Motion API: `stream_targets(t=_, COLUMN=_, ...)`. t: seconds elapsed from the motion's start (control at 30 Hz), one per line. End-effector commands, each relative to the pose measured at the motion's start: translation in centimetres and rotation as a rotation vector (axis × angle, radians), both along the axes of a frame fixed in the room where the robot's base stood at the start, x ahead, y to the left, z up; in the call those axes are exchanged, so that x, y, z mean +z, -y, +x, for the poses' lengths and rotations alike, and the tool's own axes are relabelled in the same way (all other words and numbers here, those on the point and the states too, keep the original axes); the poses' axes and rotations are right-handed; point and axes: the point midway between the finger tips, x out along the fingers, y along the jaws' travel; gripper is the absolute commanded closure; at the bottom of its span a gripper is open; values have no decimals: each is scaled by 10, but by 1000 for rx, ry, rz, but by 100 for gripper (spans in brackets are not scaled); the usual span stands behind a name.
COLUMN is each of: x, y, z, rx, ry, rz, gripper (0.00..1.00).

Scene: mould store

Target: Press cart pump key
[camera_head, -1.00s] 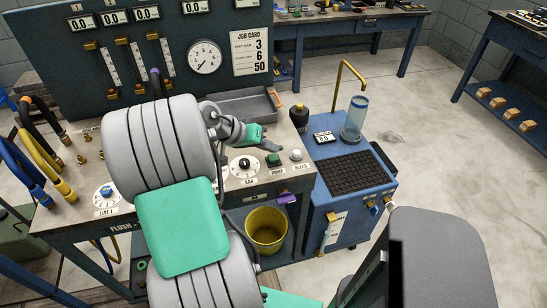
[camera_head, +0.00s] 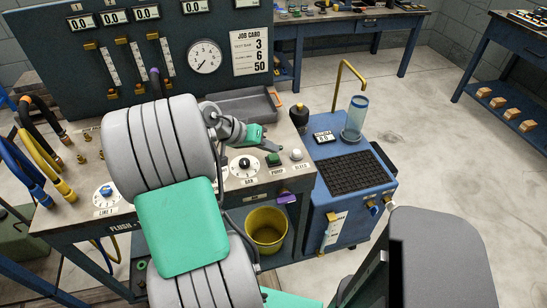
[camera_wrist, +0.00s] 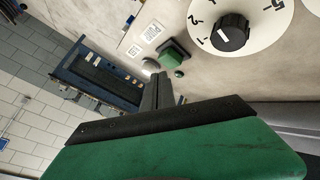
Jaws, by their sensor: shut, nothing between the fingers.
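The green pump key (camera_head: 274,160) sits on the bench top above the PUMP label, between the BAR dial (camera_head: 244,166) and the white BLEED button (camera_head: 297,154). It also shows in the wrist view as a green block (camera_wrist: 173,52) on a dark base. My gripper (camera_head: 279,148) is shut and empty, just behind the key in the head view. In the wrist view its dark fingertips (camera_wrist: 158,88) point toward the key, with a visible gap between them and it. The exact height of the fingertips over the bench cannot be told.
A grey tray (camera_head: 250,105) lies behind my gripper. The blue cart (camera_head: 345,215) stands at the bench's right, with a black grate, a clear cylinder (camera_head: 355,118) and a small display (camera_head: 323,137). A yellow bucket (camera_head: 266,230) is below. Open floor lies to the right.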

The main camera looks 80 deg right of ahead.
Motion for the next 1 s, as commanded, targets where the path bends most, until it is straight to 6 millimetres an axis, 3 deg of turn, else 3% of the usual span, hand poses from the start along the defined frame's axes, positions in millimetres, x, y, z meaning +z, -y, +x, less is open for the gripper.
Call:
stream_targets(t=0.13, x=-8, y=0, z=-1, rx=0, ry=-1, rz=1, gripper=100)
stream_targets(t=1.0, x=-14, y=0, z=-1, rx=0, ry=0, rz=1, gripper=100)
